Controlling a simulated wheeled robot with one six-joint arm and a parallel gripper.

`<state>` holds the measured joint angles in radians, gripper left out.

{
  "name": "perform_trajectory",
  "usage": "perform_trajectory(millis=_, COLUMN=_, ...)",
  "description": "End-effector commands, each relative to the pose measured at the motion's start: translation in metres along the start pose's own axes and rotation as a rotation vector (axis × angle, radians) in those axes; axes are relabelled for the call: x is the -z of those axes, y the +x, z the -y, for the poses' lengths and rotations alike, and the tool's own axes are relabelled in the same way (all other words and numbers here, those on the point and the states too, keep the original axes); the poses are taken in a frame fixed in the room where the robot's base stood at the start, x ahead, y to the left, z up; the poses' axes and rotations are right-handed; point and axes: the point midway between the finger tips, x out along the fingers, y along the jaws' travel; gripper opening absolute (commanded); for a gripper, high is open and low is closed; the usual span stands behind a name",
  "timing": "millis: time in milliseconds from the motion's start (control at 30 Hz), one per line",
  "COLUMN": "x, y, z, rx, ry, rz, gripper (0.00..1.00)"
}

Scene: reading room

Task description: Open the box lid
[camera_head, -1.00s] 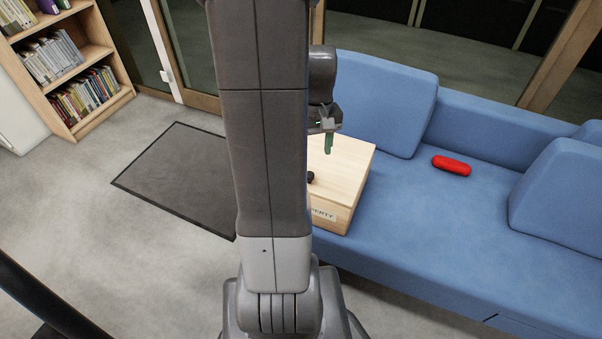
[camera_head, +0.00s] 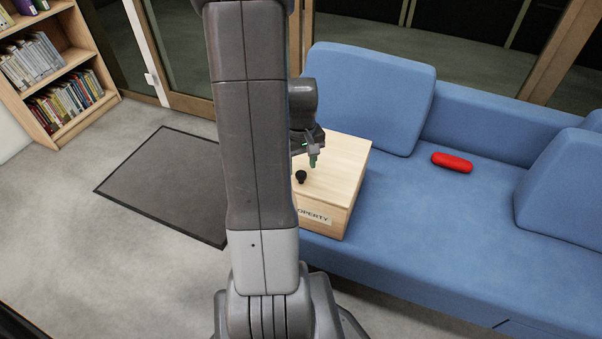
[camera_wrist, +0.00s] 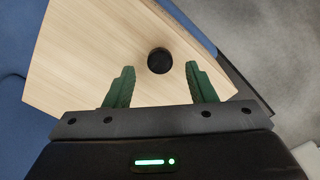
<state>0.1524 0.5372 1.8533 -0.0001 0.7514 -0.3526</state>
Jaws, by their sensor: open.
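The wooden box (camera_head: 343,172) sits on the blue sofa with its lid shut, partly hidden behind my arm in the head view. A label ending in "OPERTY" is on its front. A round black knob (camera_head: 300,177) stands on the lid near the front edge. In the wrist view the pale lid (camera_wrist: 95,45) fills much of the picture, and the knob (camera_wrist: 159,61) lies ahead of the gap between the fingers. My gripper (camera_wrist: 160,88) is open and empty, its green fingers apart. In the head view its fingertip (camera_head: 313,160) is above the lid, behind the knob.
A red cylindrical case (camera_head: 452,162) lies on the sofa seat (camera_head: 420,215) to the right of the box. Blue cushions (camera_head: 368,97) stand behind and at the right. A dark mat (camera_head: 170,185) lies on the floor at left, near a bookshelf (camera_head: 55,75).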

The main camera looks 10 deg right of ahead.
Motion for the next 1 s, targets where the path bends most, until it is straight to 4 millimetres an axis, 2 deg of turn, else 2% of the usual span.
perform_trajectory(millis=33, x=0.0, y=0.01, z=0.0, rx=0.001, ry=0.0, rz=0.002, gripper=0.51)
perform_trajectory(millis=200, x=0.0, y=0.026, z=0.0, rx=0.0, ry=0.0, rz=0.001, gripper=0.51)
perform_trajectory(millis=567, x=0.0, y=0.03, z=0.0, rx=0.0, ry=0.0, rz=-0.001, gripper=0.51)
perform_trajectory(millis=833, x=0.0, y=0.03, z=0.0, rx=0.0, ry=0.0, rz=-0.001, gripper=0.0)
perform_trajectory(millis=1000, x=0.0, y=0.029, z=0.0, rx=0.001, ry=0.0, rz=0.0, gripper=0.0)
